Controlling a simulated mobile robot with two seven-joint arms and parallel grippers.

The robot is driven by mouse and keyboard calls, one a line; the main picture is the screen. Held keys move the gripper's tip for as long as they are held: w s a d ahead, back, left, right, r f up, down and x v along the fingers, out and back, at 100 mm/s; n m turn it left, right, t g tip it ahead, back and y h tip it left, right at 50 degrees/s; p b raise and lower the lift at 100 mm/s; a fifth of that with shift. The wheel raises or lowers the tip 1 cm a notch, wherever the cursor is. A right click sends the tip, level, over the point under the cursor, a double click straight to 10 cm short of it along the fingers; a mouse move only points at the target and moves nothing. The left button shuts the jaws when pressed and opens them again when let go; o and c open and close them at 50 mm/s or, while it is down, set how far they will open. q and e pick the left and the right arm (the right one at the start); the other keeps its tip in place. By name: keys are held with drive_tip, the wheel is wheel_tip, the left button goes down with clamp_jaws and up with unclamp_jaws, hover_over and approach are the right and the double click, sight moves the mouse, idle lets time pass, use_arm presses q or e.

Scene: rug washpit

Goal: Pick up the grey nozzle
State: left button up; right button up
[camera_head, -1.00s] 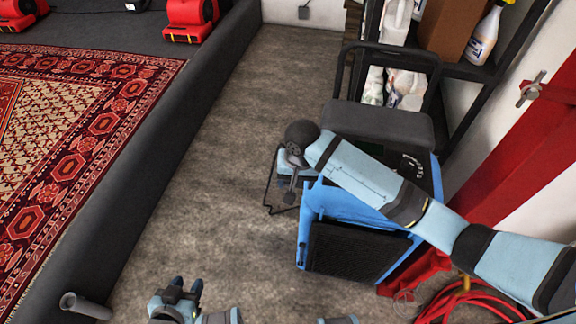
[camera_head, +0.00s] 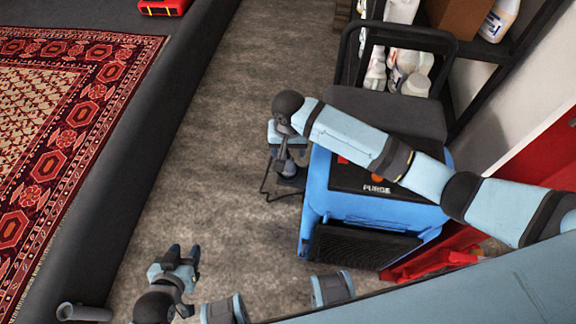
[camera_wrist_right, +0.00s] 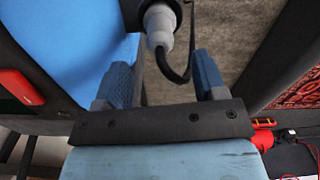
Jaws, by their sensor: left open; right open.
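A grey nozzle (camera_wrist_right: 159,26) with a dark upper part and a black hose or cable shows in the right wrist view, just beyond the fingertips and roughly between them. My right gripper (camera_wrist_right: 163,72) is open, its two blue fingers on either side of the gap with nothing gripped. In the head view a grey piece that looks like the nozzle (camera_head: 288,168) is beside the blue machine, just below my right gripper (camera_head: 284,146). Whether the fingers touch it cannot be told. My left gripper (camera_head: 183,256) is open and empty over the floor at the lower middle.
The blue machine (camera_head: 370,212) stands right of the nozzle, with a black handle frame behind it. A shelf with bottles (camera_head: 405,70) is at the back right. A grey pipe end (camera_head: 84,313) is at the lower left by the dark pit wall. Grey floor (camera_head: 190,180) is open on the left.

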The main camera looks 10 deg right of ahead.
sight(289, 164)
wheel_tip(289, 164, down, 8)
drive_tip(key=shift+r+b, duration=0.1)
drive_tip(key=shift+b, duration=0.3)
drive_tip(key=c, duration=1.1)
